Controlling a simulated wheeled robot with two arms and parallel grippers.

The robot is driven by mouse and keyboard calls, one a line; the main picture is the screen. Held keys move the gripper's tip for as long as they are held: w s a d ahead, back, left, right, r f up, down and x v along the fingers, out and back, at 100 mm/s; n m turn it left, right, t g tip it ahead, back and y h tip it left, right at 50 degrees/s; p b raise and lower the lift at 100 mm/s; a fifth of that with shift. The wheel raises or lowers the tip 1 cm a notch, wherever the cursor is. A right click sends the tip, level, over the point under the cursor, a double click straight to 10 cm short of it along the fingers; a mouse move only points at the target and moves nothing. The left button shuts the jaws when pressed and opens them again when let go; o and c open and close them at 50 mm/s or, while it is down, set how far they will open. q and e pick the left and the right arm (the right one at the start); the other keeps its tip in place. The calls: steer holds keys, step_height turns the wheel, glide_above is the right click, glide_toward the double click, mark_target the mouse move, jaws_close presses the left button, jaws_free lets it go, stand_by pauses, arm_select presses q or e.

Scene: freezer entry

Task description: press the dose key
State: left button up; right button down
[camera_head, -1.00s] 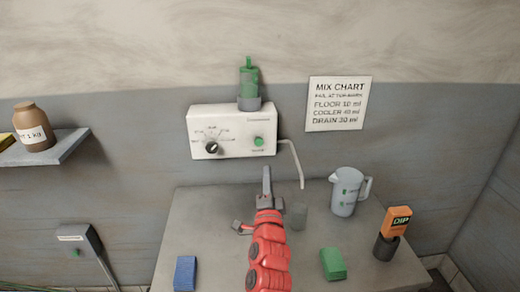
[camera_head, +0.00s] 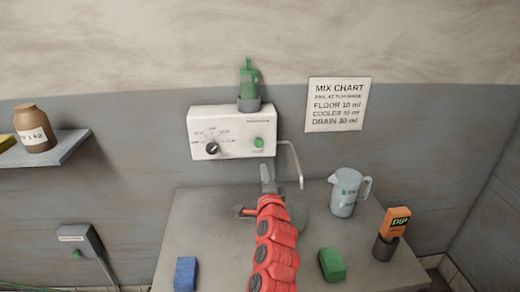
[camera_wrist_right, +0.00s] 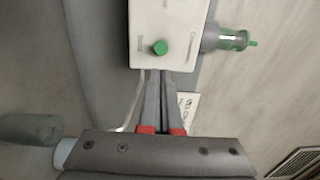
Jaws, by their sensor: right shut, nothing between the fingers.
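The white dispenser box (camera_head: 230,117) is on the wall, with a round green key (camera_head: 259,142) low on its right side and a dark dial (camera_head: 212,147) to the left. The key also shows in the right wrist view (camera_wrist_right: 160,47). My right gripper (camera_head: 265,167) is shut and empty, with its tips just below the key in the head view. In the right wrist view its fingers (camera_wrist_right: 158,76) lie together and point at the box's lower edge, in line with the key. I cannot tell whether they touch the box. My left gripper is out of view.
A bent spout (camera_head: 293,163) hangs at the box's right. A green bottle (camera_head: 249,82) stands on top. A jug (camera_head: 345,192), an orange pack (camera_head: 396,221), a green block (camera_head: 332,264) and a blue block (camera_head: 185,273) are on the table (camera_head: 205,215). A mix chart (camera_head: 338,104) hangs on the wall.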

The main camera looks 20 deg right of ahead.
steer(key=p, duration=0.4)
glide_toward(259, 145)
steer(key=x, duration=0.5)
steer(key=shift+d+r, duration=0.1)
steer(key=shift+r, duration=0.05)
steer(key=shift+p+x, duration=0.3)
steer(key=shift+x, duration=0.6)
